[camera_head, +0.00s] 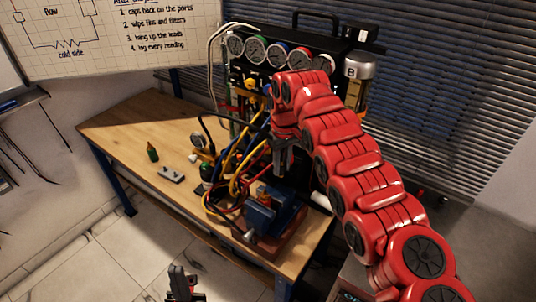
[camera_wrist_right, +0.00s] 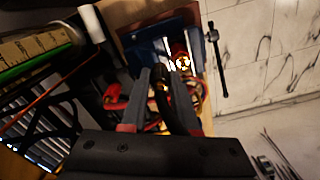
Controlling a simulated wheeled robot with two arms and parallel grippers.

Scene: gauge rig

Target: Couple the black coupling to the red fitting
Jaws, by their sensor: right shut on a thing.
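My right gripper (camera_head: 283,158) points down above the hose bundle, behind the blue vise. In the right wrist view its fingers (camera_wrist_right: 163,98) are shut on a dark, curved piece (camera_wrist_right: 163,78), which appears to be the black coupling with its hose. The fingers hide part of it. A small red and brass piece, apparently the red fitting (camera_wrist_right: 181,60), shows beyond the fingertips at the vise, apart from them. It is a small red-orange spot at the vise (camera_head: 264,191) in the head view. My left gripper (camera_head: 182,284) is low at the bottom edge, off the bench; its opening is unclear.
The blue vise (camera_head: 262,214) stands at the bench's front right corner. Yellow, blue, red and black hoses (camera_head: 236,170) crowd beside it. A gauge panel (camera_head: 279,54) stands behind.

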